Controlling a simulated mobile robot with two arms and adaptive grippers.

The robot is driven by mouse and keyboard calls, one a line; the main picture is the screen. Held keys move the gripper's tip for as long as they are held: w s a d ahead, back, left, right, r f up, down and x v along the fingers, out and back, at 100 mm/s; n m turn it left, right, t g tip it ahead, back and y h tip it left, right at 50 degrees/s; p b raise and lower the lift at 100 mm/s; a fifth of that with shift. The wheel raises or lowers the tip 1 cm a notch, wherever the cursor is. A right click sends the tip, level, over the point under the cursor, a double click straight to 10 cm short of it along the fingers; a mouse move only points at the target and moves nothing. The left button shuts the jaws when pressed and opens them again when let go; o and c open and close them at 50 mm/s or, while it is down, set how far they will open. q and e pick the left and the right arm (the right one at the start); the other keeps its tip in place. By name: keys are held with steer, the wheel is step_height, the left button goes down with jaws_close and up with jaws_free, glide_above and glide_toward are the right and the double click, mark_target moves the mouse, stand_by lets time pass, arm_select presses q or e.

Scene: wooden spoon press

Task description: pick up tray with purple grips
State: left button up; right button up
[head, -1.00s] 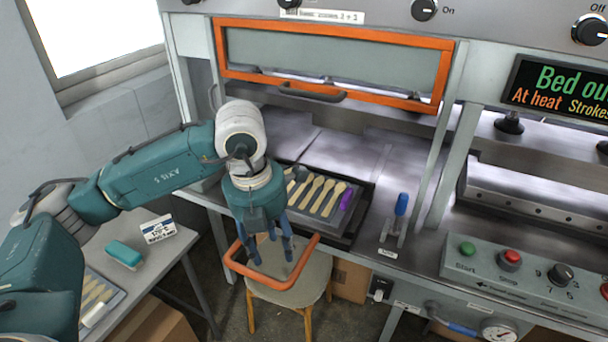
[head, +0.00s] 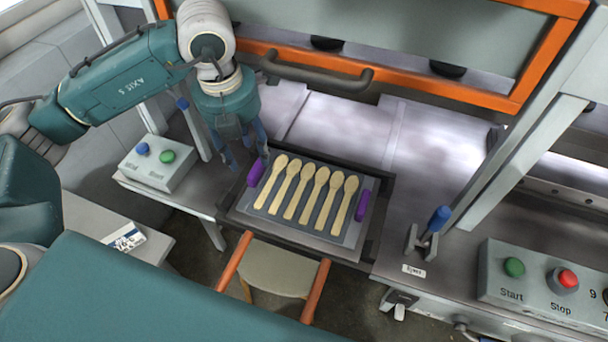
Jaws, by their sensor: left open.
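The tray (head: 347,235) is a flat grey plate with several wooden spoons (head: 305,195) lying side by side on it. It has a purple grip (head: 256,172) at its left end and another purple grip (head: 362,206) at its right end. It lies in a dark frame at the front of the press bench. My left gripper (head: 245,160) points down with fingers apart, just above and beside the left grip; whether it touches the grip I cannot tell. My right gripper is not in view; a large teal arm part of mine fills the lower left.
The orange-framed press door (head: 390,78) with its dark handle is raised behind the tray. A blue-handled lever (head: 438,218) stands to the right, near a Start/Stop panel (head: 540,285). A button box (head: 158,165) is at left. A stool (head: 278,268) stands below in front.

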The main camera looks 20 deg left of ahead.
mark_target(254, 166)
arm_select(q)
step_height(254, 166, down, 3)
steer(key=shift+r+p, duration=0.2)
steer(key=shift+p, duration=0.4)
steer(key=f, duration=0.1)
steer(key=w+f+p, duration=0.1)
steer(key=f, duration=0.1)
steer(key=shift+f, duration=0.3)
steer(key=shift+w+f, duration=0.15)
steer(key=shift+f, duration=0.2)
steer(key=shift+c, duration=0.6)
steer(key=c, duration=0.4)
jaws_close()
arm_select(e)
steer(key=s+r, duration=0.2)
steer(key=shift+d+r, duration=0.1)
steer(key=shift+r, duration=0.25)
